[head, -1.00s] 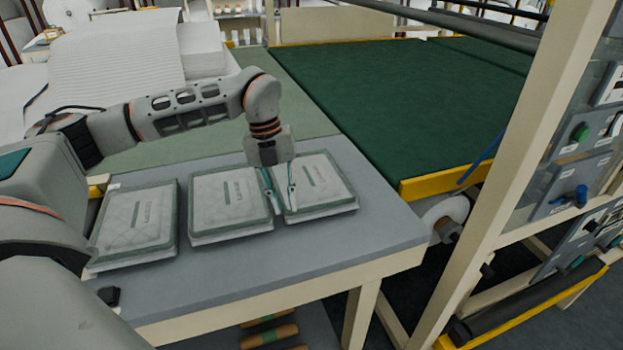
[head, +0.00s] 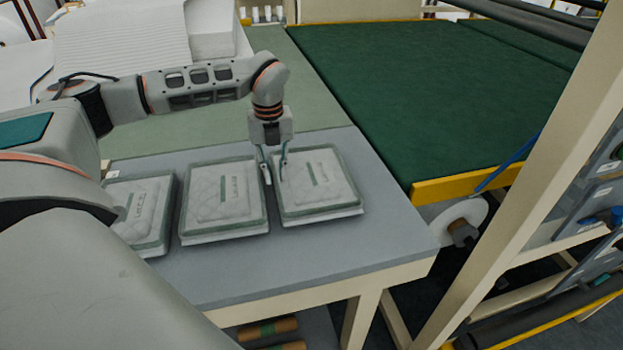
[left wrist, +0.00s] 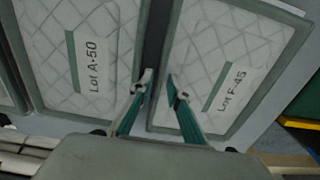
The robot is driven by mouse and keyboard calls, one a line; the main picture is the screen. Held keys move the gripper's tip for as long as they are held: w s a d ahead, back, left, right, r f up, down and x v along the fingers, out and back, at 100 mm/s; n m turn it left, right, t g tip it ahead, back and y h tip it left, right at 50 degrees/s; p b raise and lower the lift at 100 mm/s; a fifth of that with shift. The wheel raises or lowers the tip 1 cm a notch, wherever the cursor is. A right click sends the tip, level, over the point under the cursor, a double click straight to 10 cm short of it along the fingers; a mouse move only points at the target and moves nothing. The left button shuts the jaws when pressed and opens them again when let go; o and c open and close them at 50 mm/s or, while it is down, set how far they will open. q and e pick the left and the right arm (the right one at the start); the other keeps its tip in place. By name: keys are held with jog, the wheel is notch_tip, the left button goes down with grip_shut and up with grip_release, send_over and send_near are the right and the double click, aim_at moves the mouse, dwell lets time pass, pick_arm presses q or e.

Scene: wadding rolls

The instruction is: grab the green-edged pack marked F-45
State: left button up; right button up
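The F-45 pack (head: 320,184), pale and quilted with a green edge, lies flat at the right of the row in the head view. Its label "Lot F-45" reads clearly in the left wrist view (left wrist: 245,50). My left gripper (head: 275,172) is open above the narrow gap between this pack and the middle one. In the left wrist view its fingertips (left wrist: 158,80) are apart, the right one over the F-45 pack's left edge. I cannot tell whether it touches. My right gripper is not in view.
The middle pack, marked Lot A-50 (head: 222,197), lies close beside. A third pack (head: 142,212) at the left is partly hidden by my arm. The grey table (head: 390,235) is bare at its right end. A green, yellow-edged surface (head: 430,110) and a cream post (head: 535,190) stand right.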

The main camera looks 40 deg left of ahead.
pick_arm(q)
jog(key=shift+f, duration=0.4)
grip_shut()
jog(key=shift+w+r, duration=0.1)
jog(key=shift+r, duration=0.05)
